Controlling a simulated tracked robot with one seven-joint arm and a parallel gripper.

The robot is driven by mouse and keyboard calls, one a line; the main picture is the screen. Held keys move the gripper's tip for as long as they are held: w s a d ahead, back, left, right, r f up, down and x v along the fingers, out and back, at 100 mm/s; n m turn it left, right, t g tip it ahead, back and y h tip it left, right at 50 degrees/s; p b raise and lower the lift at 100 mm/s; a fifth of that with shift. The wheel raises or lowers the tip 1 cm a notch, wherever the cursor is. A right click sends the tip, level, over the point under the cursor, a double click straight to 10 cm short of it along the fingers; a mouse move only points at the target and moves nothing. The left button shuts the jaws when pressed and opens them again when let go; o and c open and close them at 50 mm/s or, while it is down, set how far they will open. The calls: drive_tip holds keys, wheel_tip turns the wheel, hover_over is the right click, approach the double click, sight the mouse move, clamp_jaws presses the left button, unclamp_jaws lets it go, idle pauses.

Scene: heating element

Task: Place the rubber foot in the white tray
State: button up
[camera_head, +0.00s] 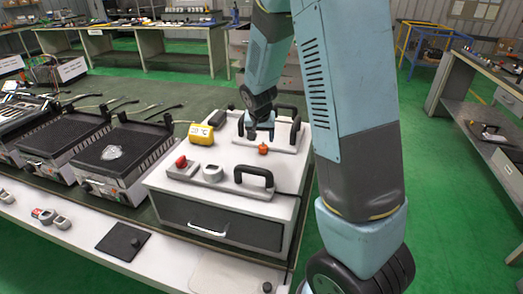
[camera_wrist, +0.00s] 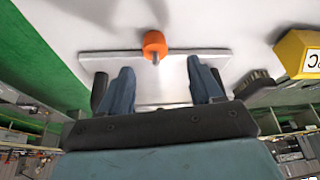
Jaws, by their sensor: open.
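My gripper (camera_head: 262,130) is over the top of the white cabinet (camera_head: 225,212), beside an orange knob (camera_head: 263,149). In the wrist view its two blue-grey fingers (camera_wrist: 162,88) are apart with nothing held between them. The orange knob (camera_wrist: 154,45) shows just beyond the fingertips, and a pale plate (camera_wrist: 222,62) lies under them. A pale, shallow tray (camera_head: 215,275) is on the bench at the bottom of the head view. A small dark piece (camera_head: 267,287) shows at its right end. I cannot tell whether that is the rubber foot.
On the cabinet are a yellow box (camera_head: 201,134), a red button (camera_head: 181,161) and black handles (camera_head: 256,175). A black pad (camera_head: 123,241) lies on the bench. Hotplate units (camera_head: 118,152) stand at left. The green floor (camera_head: 440,220) at right is clear.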

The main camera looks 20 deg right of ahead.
sight(263, 143)
drive_tip(key=x, duration=0.3)
drive_tip(key=shift+s+d+f, duration=0.1)
drive_tip(key=shift+d, duration=0.15)
drive_tip(key=shift+x, duration=0.9)
drive_tip(key=c, duration=1.2)
